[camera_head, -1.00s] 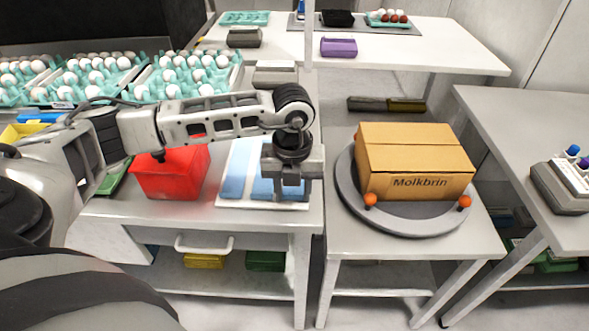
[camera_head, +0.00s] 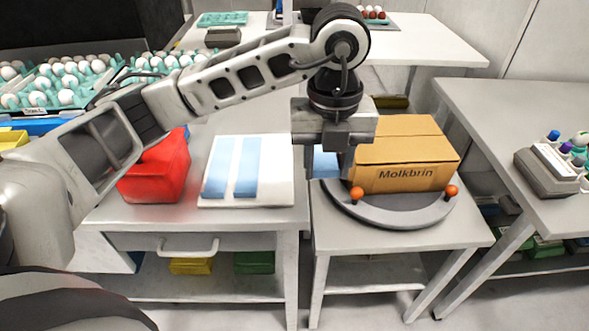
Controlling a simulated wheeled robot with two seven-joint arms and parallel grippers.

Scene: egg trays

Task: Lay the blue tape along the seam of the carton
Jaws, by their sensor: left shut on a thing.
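The carton (camera_head: 405,179) is a closed brown box marked "Molkbrin". It sits on a round grey turntable (camera_head: 395,215) with orange knobs. My left gripper (camera_head: 335,150) is shut on a piece of blue tape (camera_head: 325,164), which hangs below the fingers. The gripper is at the carton's left end and hides part of it; I cannot tell whether the tape touches the carton. Two other blue strips (camera_head: 247,168) lie on a white sheet (camera_head: 275,170) on the left table. My right gripper is out of view.
A red bin (camera_head: 158,172) stands left of the white sheet. Trays of eggs (camera_head: 65,82) are at the far left. A grey block with several coloured pieces (camera_head: 548,170) is on the right table. A gap separates the carton's table from the right table.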

